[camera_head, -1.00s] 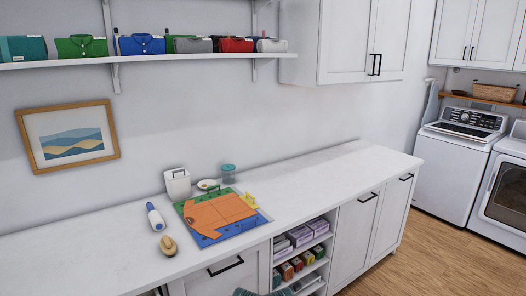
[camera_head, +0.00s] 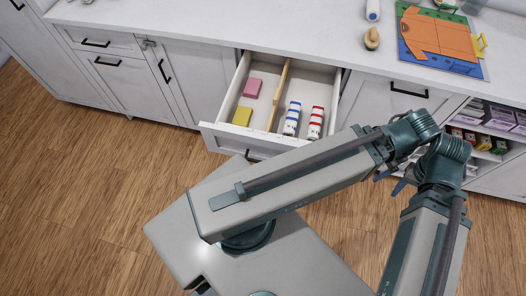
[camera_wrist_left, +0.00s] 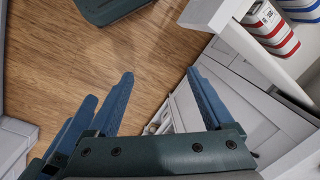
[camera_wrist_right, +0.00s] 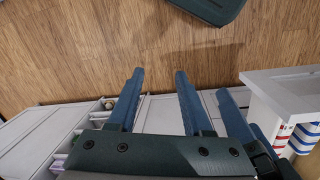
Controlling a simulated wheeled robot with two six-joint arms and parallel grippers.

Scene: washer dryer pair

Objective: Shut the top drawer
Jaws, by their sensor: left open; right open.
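The top drawer (camera_head: 222,138) stands pulled out from the white counter in the head view, with its inside showing. Part of its front is hidden behind my arm. In the left wrist view the drawer (camera_wrist_left: 208,16) is at the upper right; in the right wrist view the drawer (camera_wrist_right: 285,88) is at the right.
The drawer holds a pink block (camera_head: 253,88), a yellow block (camera_head: 242,116), a wooden divider (camera_head: 279,95), a blue-striped bottle (camera_head: 292,118) and a red-striped bottle (camera_head: 316,122). Open shelves (camera_head: 483,140) are at the right. Wood floor (camera_head: 90,190) is clear at the left.

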